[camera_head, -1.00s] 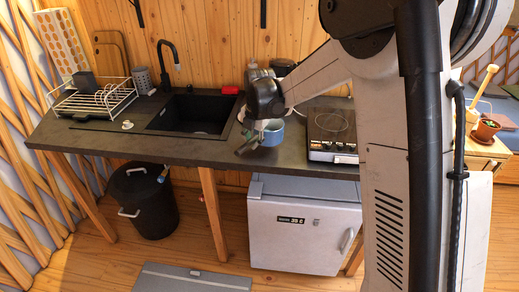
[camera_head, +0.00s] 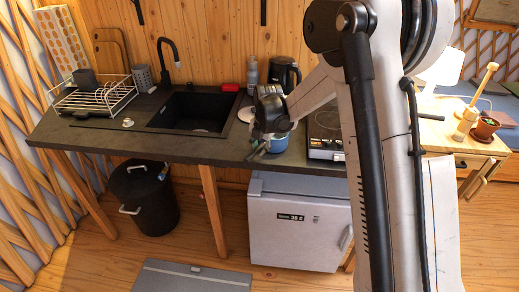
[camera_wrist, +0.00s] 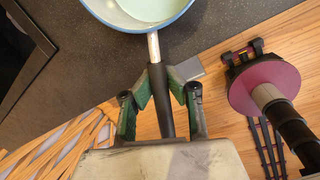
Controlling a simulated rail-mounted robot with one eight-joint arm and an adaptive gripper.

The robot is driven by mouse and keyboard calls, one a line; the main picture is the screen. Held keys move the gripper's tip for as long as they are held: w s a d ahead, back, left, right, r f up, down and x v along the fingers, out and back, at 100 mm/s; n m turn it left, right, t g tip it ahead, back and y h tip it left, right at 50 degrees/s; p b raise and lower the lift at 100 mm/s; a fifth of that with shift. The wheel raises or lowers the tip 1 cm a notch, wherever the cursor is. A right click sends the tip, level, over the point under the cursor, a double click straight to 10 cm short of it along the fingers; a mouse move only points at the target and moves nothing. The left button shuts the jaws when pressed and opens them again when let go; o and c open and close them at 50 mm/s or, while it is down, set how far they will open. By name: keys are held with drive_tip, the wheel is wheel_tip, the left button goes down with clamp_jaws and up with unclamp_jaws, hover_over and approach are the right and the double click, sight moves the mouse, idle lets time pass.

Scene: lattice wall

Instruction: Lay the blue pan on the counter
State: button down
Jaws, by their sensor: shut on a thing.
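The blue pan (camera_head: 279,144) is at the front of the dark counter (camera_head: 180,148), just left of the hob. In the wrist view the pan (camera_wrist: 140,12) shows a blue rim and pale green inside, cut off by the top edge. Its dark handle (camera_wrist: 161,88) points back toward me, past the counter's front edge. My gripper (camera_wrist: 160,92), with green finger pads, is shut around the handle; it shows partly in the head view (camera_head: 256,150). The pan looks about level. I cannot tell whether its base touches the counter.
The hob (camera_head: 326,147) is right of the pan; a kettle (camera_head: 285,75) and bottle (camera_head: 252,75) stand behind. The sink (camera_head: 190,112) and dish rack (camera_head: 95,98) are to the left. A white fridge (camera_head: 295,225) is below. Counter front left of the pan is clear.

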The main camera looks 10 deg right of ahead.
drive_tip(key=c, duration=1.8)
unclamp_jaws()
drive_tip(key=shift+c, duration=0.2)
drive_tip(key=s+d+r+m+t, duration=0.1)
drive_tip(key=s+r+m, duration=0.3)
drive_tip(key=r, duration=0.5)
drive_tip(key=s+d+r+m, duration=0.1)
drive_tip(key=s+r+m, duration=0.2)
drive_tip(key=s+r, duration=0.55)
drive_tip(key=s+d+r+m+t, duration=0.1)
drive_tip(key=s+m+t, duration=0.1)
drive_tip(key=s+m, duration=0.8)
drive_tip(key=s+d+m+t, duration=0.2)
drive_tip(key=s+m, duration=0.8)
drive_tip(key=s, duration=0.4)
drive_tip(key=shift+s+d+r+m+h, duration=0.2)
drive_tip(key=shift+r+m+h, duration=0.1)
drive_tip(key=shift+r+h, duration=0.1)
